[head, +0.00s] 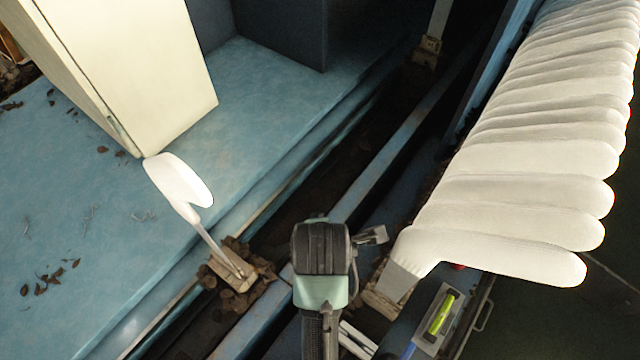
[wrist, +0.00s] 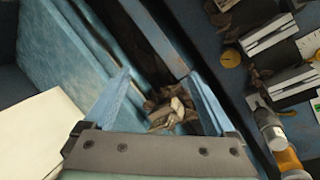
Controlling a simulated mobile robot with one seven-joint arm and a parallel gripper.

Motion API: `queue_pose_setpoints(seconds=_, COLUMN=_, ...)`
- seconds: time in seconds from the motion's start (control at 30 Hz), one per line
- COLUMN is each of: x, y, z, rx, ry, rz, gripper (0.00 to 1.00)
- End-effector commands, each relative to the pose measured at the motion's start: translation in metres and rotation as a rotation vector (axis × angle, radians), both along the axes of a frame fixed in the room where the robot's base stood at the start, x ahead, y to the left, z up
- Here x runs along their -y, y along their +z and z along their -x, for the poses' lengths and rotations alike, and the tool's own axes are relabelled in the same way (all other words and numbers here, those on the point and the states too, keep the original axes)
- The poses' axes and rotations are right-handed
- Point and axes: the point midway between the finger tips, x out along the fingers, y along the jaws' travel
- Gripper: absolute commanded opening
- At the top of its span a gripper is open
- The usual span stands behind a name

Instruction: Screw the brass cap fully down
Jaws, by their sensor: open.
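I cannot make out a brass cap for certain in either view. In the wrist view a small round yellow disc (wrist: 231,57) lies at the upper right, and an orange-yellow cylinder (wrist: 290,163) stands at the lower right edge; I cannot tell whether either is the cap. My gripper (wrist: 159,74) is open in the wrist view, its two blue fingers spread wide with nothing held between them. A clump of brown, crumbly debris (wrist: 172,106) shows beyond and between the fingers. In the head view my dark wrist is at the bottom centre and hides what lies beneath it.
A row of white sock-shaped forms (head: 535,150) fills the right of the head view. A single white form (head: 180,182) stands on a post at left, near a cream cabinet (head: 125,60). A yellow-green level (head: 441,314) lies at lower right. The blue surface (head: 80,215) is mostly clear.

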Motion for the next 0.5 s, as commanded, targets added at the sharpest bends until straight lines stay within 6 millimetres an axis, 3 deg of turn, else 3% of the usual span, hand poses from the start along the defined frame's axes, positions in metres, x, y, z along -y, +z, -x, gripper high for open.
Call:
queue_pose_setpoints(seconds=0.2, x=-0.001, y=0.038, z=-0.026, rx=0.112, ry=-0.085, rz=-0.042, gripper=0.90)
queue_pose_setpoints(seconds=0.5, x=-0.001, y=0.079, z=-0.052, rx=0.232, ry=-0.175, rz=-0.100, gripper=0.90)
